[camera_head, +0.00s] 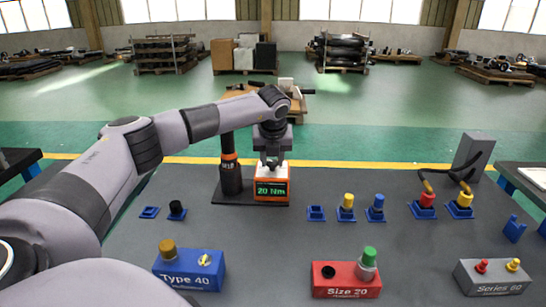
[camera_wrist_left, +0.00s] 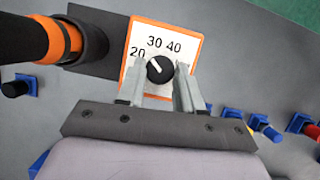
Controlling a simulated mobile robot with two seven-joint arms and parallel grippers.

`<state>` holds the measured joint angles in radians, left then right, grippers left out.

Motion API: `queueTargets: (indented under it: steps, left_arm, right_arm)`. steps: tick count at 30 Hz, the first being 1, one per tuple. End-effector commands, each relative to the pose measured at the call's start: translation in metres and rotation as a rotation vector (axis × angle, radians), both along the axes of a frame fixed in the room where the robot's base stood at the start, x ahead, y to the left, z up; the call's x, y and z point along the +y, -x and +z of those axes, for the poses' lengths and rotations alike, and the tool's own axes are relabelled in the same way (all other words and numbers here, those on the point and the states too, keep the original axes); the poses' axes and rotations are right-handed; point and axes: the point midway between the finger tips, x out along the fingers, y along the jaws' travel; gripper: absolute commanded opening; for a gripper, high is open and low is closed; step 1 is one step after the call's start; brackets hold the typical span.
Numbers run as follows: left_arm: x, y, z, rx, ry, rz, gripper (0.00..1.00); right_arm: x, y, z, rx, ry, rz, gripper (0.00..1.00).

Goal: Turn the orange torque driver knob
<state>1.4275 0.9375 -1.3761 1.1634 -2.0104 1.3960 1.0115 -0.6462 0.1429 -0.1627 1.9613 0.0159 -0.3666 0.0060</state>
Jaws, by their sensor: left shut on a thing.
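The torque driver station is an orange-edged box (camera_head: 272,184) on a dark base, with a green display reading "20 Nm". In the left wrist view its white top (camera_wrist_left: 190,45) carries the marks 20, 30 and 40. A round black knob (camera_wrist_left: 160,69) sits below these marks, with a white pointer line toward the upper left. My left gripper (camera_head: 272,163) comes down onto the box top from above. Its two fingers (camera_wrist_left: 157,75) are shut on the knob, one on each side. In the head view the gripper hides the knob.
A black driver with an orange band (camera_head: 230,170) stands upright left of the box. Small coloured connectors, such as a yellow one (camera_head: 346,201), stand to the right. Blue (camera_head: 188,270), red (camera_head: 346,279) and grey (camera_head: 492,277) housings line the table's front.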

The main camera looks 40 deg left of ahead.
Motion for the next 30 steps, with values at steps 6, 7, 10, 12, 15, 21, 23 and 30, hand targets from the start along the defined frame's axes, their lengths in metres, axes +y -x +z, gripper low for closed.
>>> queueTargets:
  steps: [6, 7, 10, 12, 15, 21, 23, 30]
  left_arm:
    - [0.003, 0.002, 0.001, -0.001, 0.001, -0.205, 0.05]
    - [0.003, 0.002, 0.001, -0.001, 0.001, -0.233, 0.05]
    - [0.004, 0.002, 0.001, -0.002, 0.002, -0.328, 0.05]
    - [0.005, 0.003, 0.002, -0.001, 0.001, -0.394, 0.05]
    - [0.005, 0.003, 0.002, -0.002, 0.001, -0.488, 0.05]
    - [0.007, 0.003, 0.002, -0.003, 0.004, -0.677, 0.05]
    - [0.007, 0.003, 0.002, -0.003, 0.003, -0.733, 0.05]
    - [0.009, 0.002, 0.002, -0.003, 0.003, -0.94, 0.05]
  right_arm:
    - [-0.001, 0.001, 0.002, 0.004, 0.004, 0.001, 0.43]
    - [-0.001, 0.002, 0.002, 0.004, 0.005, 0.0, 0.43]
    - [-0.001, 0.002, 0.005, 0.003, 0.007, 0.001, 0.43]
    - [-0.002, 0.002, 0.007, 0.001, 0.008, 0.0, 0.43]
    - [-0.002, 0.002, 0.009, 0.001, 0.007, -0.001, 0.43]
    - [-0.002, 0.002, 0.016, 0.002, 0.006, -0.002, 0.43]
    - [-0.002, 0.002, 0.019, 0.002, 0.006, -0.002, 0.43]
    - [-0.002, 0.002, 0.025, 0.002, 0.005, -0.003, 0.43]
